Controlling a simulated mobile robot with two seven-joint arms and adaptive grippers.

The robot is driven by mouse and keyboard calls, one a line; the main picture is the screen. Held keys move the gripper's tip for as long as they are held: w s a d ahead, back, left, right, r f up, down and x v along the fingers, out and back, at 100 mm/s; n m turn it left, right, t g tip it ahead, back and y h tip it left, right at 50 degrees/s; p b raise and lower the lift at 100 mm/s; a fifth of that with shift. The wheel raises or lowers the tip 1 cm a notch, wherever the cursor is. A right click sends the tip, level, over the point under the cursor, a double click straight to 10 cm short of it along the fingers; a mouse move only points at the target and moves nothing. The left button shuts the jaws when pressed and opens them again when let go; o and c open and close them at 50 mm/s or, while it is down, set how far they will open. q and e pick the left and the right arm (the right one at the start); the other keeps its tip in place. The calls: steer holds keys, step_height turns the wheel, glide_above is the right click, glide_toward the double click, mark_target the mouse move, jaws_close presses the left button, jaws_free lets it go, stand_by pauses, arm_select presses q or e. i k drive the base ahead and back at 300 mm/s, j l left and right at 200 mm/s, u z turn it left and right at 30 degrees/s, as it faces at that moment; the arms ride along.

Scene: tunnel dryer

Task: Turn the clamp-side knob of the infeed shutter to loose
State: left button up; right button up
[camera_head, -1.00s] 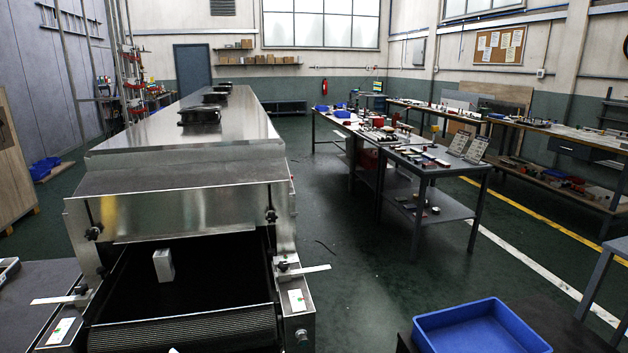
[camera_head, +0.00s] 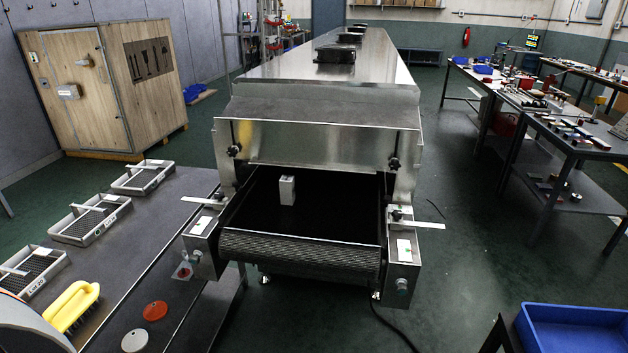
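The infeed shutter (camera_head: 318,142) is a steel plate across the mouth of the tunnel dryer. A dark knob (camera_head: 234,151) sits at its left edge and another dark knob (camera_head: 394,164) at its right edge. I cannot tell from this view which one is the clamp-side knob, nor how tight either is. Below the shutter a small white block (camera_head: 287,190) stands on the dark conveyor belt (camera_head: 310,215). Neither of my grippers shows in the head view.
A grey table (camera_head: 180,200) at left holds several wire-bottomed trays (camera_head: 90,218), a yellow-handled brush (camera_head: 70,305) and round tags (camera_head: 155,310). A blue bin (camera_head: 572,330) is at lower right. A wooden cabinet (camera_head: 100,85) stands behind left.

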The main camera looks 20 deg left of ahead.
mark_target(394, 164)
steer(key=u, duration=0.7)
steer(key=i+j+z, duration=0.1)
steer(key=j, duration=0.25)
steer(key=i+j+z, duration=0.15)
steer(key=i+j, duration=0.15)
steer(key=j, duration=0.1)
